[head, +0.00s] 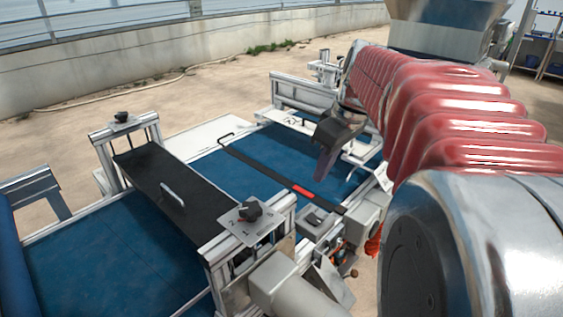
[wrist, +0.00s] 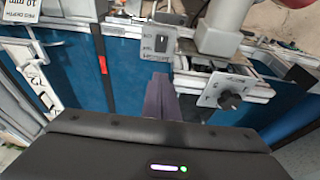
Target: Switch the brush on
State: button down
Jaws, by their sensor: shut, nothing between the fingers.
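A small switch plate with a dark rocker (wrist: 161,43) is on the machine's side rail in the wrist view. In the head view a small dark switch (head: 313,217) sits on the rail beyond the belt. The rocker's position is too small to tell. In the head view my gripper (head: 323,172) hangs above the blue belt. The brush itself cannot be made out for certain; a black cover with a handle (head: 160,180) spans the belt.
A black knob on a plate (head: 250,211) stands at the cover's near end; it also shows in the wrist view (wrist: 229,101). A black bar with a red section (head: 303,192) crosses the blue belt (head: 215,168). A grey motor housing (head: 280,285) juts out nearby.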

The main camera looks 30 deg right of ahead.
send_near(310, 216)
jog(key=w+f, duration=0.2)
jog(key=f, duration=0.1)
jog(key=w+a+f, duration=0.1)
jog(key=f, duration=0.1)
jog(key=shift+a, duration=0.1)
jog(key=shift+f, duration=0.45)
jog(key=shift+f, duration=0.15)
jog(key=shift+w, duration=0.1)
jog(key=shift+s+d+r, duration=0.1)
jog(key=shift+s+r, duration=0.05)
jog(key=shift+s, duration=0.25)
jog(key=shift+s+d+r, duration=0.1)
jog(key=shift+s+d, duration=0.05)
jog(key=shift+s, duration=0.2)
jog(key=shift+r, duration=0.1)
